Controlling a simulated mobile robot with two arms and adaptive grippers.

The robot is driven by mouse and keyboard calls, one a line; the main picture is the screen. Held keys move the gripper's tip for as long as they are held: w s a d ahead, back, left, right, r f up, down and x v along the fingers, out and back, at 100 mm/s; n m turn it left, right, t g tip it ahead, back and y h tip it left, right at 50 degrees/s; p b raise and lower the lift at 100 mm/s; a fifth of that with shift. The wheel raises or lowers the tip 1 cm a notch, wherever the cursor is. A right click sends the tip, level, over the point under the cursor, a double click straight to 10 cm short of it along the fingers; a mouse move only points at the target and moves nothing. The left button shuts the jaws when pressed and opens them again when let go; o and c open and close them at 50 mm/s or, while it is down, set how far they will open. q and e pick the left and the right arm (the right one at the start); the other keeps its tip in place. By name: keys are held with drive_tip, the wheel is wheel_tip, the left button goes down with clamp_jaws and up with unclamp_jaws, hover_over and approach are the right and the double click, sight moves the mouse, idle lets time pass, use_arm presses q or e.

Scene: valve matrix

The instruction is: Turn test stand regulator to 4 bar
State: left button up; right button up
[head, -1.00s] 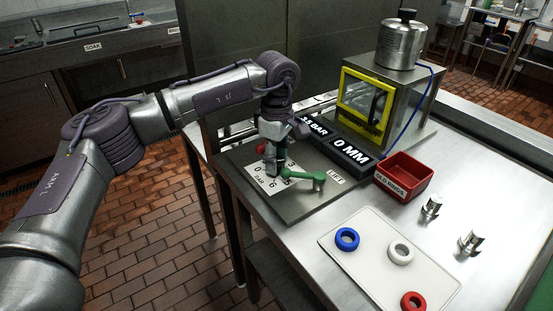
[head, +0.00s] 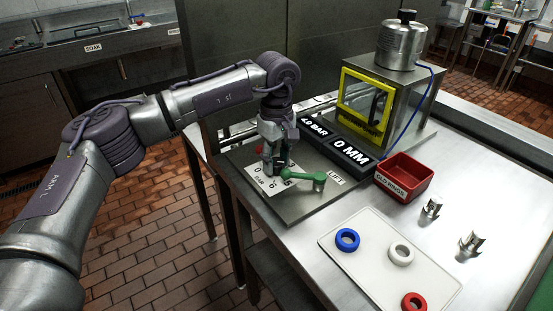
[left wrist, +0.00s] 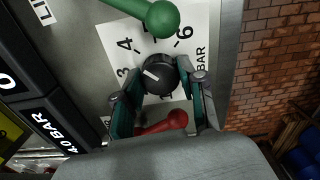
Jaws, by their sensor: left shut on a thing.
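The regulator knob (left wrist: 160,76) is black with a white pointer mark and sits on a white dial card (left wrist: 190,45) marked in BAR. The card also shows in the head view (head: 262,183). My left gripper (head: 274,166) comes down from above, its two fingers shut on the knob's sides; in the left wrist view the fingers (left wrist: 162,88) flank it. The pressure display (head: 314,127) reads 4.0 BAR. In the head view the knob is mostly hidden by the gripper. My right gripper is not in view.
A green lever (head: 303,178) lies close beside the gripper, by the LIFT label (head: 336,180). A red handle (left wrist: 165,123) is near the fingers. The second display (head: 352,152) reads 0 MM. A red bin (head: 404,177) and a white tray (head: 375,268) with rings stand to the right.

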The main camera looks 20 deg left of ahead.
sight(277, 162)
use_arm(q)
drive_tip(key=o, duration=1.1)
drive_tip(key=shift+o, duration=0.2)
wheel_tip(277, 162, up, 12)
